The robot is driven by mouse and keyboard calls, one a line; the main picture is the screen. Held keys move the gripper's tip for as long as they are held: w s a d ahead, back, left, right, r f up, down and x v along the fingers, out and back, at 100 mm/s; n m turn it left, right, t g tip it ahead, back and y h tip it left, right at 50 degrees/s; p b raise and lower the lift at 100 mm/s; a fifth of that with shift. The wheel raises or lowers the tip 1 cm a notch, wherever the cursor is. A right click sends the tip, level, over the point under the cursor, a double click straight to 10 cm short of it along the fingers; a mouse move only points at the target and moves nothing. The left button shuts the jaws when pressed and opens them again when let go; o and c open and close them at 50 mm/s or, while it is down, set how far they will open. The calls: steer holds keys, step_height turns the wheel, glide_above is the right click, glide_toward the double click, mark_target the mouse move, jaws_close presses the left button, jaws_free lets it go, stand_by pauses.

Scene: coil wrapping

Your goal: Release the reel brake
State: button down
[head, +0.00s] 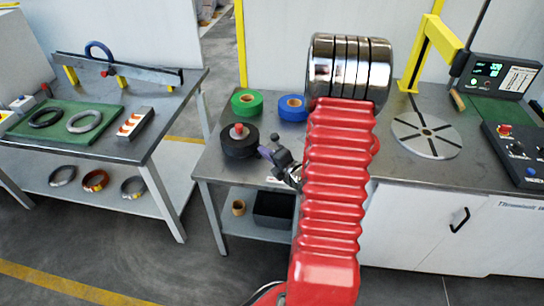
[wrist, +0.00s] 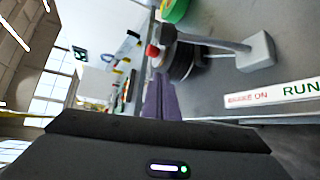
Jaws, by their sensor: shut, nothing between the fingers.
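The black reel (head: 240,148) lies on the near left part of the grey bench, with a red knob (head: 238,129) above it. In the wrist view the reel (wrist: 182,62) and red knob (wrist: 152,51) are just beyond my fingers. A grey lever bar (wrist: 212,42) runs from near the reel to a grey block (wrist: 257,52). A white label (wrist: 280,91) reads "BRAKE ON" in red and "RUN" in green. My gripper (head: 263,151) is shut and empty, its purple fingers close to the reel's right side; I cannot tell whether they touch. The wrist view shows the fingers (wrist: 158,92) together.
Green (head: 247,103) and blue (head: 293,107) tape rolls lie behind the reel. My red arm hides the bench's middle. A round slotted plate (head: 425,135) and a control box (head: 515,150) are at the right. A separate table (head: 135,150) stands at the left, across a gap.

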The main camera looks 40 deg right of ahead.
mark_target(278, 137)
steer(key=shift+w+d+r, duration=0.1)
steer(key=shift+w+d, duration=0.15)
steer(key=shift+d, duration=0.4)
steer(key=shift+w+d+r, duration=0.1)
steer(key=shift+w+d, duration=0.15)
steer(key=shift+d, duration=0.4)
steer(key=shift+w+d+r, duration=0.1)
steer(key=shift+w+d, duration=0.15)
steer(key=shift+d, duration=0.4)
steer(key=shift+s, duration=0.1)
steer(key=shift+s+d+r+m+t, duration=0.25)
steer(key=shift+s+d+m+t, duration=0.5)
steer(key=shift+s+t, duration=0.2)
steer(key=shift+s+d+r+m+t, duration=0.25)
steer(key=shift+s+d+m+t, duration=0.4)
steer(key=shift+s+d+t, duration=0.3)
steer(key=shift+s+d, duration=0.3)
steer(key=shift+s, duration=0.35)
steer(key=shift+a, duration=0.1)
